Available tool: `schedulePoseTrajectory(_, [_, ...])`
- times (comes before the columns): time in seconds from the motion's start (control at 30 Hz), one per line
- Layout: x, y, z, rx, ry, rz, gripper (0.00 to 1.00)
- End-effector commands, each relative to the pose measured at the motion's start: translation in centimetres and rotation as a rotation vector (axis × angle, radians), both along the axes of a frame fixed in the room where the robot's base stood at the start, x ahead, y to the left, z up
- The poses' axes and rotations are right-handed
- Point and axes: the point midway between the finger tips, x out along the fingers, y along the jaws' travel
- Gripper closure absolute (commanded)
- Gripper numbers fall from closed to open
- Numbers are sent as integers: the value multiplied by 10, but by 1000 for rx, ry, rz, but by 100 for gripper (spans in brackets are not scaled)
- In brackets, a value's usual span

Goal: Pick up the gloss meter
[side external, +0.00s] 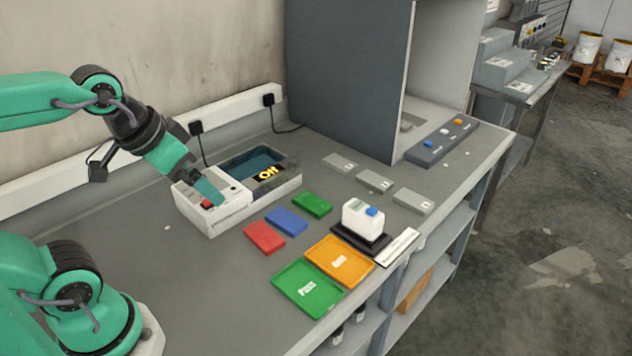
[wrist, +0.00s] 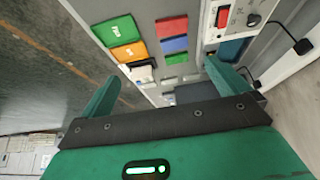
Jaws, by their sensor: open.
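A small white block-shaped device with a blue button (side external: 362,220), which looks like the gloss meter, stands upright on a black pad (side external: 342,237) near the bench's front edge. In the wrist view a small white patch (wrist: 139,63) beside the orange tray appears to be it. My gripper (side external: 208,192) is over the white machine at the back left, well to the left of the device. Its two fingers are spread with nothing between them in the wrist view (wrist: 165,86). I cannot tell whether a fingertip touches the machine.
The white machine (side external: 222,218) with a red switch adjoins a dark basin (side external: 288,180). Green (side external: 300,296) and orange (side external: 330,268) trays, a white label strip (side external: 397,247), coloured plates (side external: 286,221) and grey blocks (side external: 375,181) surround the device. A grey booth (side external: 350,80) stands behind.

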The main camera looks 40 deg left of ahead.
Motion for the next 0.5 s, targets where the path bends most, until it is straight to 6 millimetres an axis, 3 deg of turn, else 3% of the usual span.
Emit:
schedulePoseTrajectory(0.27, [28, -5, 11, -8, 47, -3, 0])
schedulePoseTrajectory(0.5, [71, -14, 19, -16, 109, -5, 0])
